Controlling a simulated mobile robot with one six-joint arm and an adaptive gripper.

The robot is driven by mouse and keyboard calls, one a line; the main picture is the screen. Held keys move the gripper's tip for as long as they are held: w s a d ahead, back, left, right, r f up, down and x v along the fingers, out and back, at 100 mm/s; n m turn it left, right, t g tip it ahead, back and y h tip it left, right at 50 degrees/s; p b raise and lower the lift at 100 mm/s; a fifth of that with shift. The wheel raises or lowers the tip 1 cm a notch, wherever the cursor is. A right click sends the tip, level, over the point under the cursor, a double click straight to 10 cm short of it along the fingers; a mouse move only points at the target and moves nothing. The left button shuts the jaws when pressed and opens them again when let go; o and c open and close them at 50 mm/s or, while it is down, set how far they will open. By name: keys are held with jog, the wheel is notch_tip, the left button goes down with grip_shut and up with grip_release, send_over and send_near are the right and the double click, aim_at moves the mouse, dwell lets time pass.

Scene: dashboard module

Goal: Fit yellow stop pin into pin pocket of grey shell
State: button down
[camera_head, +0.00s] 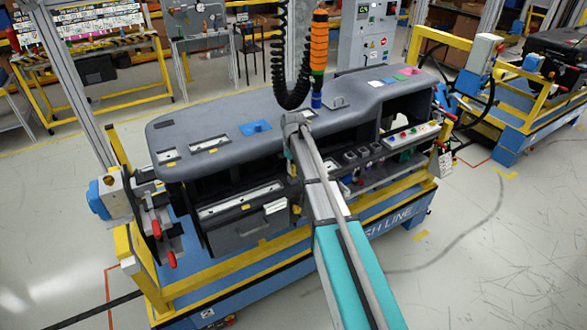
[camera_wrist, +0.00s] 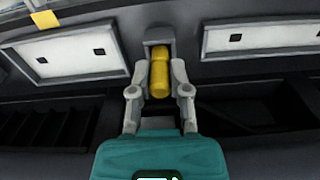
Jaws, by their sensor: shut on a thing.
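In the wrist view, the yellow stop pin (camera_wrist: 159,76) is between the fingertips of my gripper (camera_wrist: 160,88), which is shut on it. The pin's far end lies at a grey pocket-like recess (camera_wrist: 158,48) in the grey shell (camera_wrist: 215,16). I cannot tell how deep the pin sits in it. In the head view, the grey shell (camera_head: 225,117) is the long dashboard body on the stand. My arm reaches its front face there, and the pin and fingertips are hidden or too small to make out.
White panels (camera_wrist: 78,56) flank the recess on the left and right (camera_wrist: 262,38). Dark open compartments lie below. In the head view, an orange tool (camera_head: 319,42) hangs on a black coiled hose above the shell. A yellow and blue stand (camera_head: 270,268) carries the shell.

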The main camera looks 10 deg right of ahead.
aim_at(293, 165)
jog(key=shift+f+b, duration=0.8)
jog(key=shift+f, duration=0.05)
jog(key=c, duration=0.5)
grip_release()
jog(key=shift+r, duration=0.1)
notch_tip(293, 165, up, 10)
jog(key=p, duration=1)
jog(key=shift+s+f, duration=0.1)
jog(key=shift+f, duration=0.1)
dwell(0.7)
jog(key=s+f+m+b, duration=0.1)
jog(key=s+f+b, duration=0.2)
jog(key=s, duration=0.6)
jog(key=s+f+m+b, duration=0.1)
jog(key=s+f+b, duration=0.3)
jog(key=s, duration=0.6)
jog(key=s+f+b, duration=0.4)
jog(key=s, duration=0.5)
jog(key=shift+s+a+f+m, duration=0.15)
jog(key=shift+s+a+m, duration=0.2)
jog(key=shift+s+m, duration=0.05)
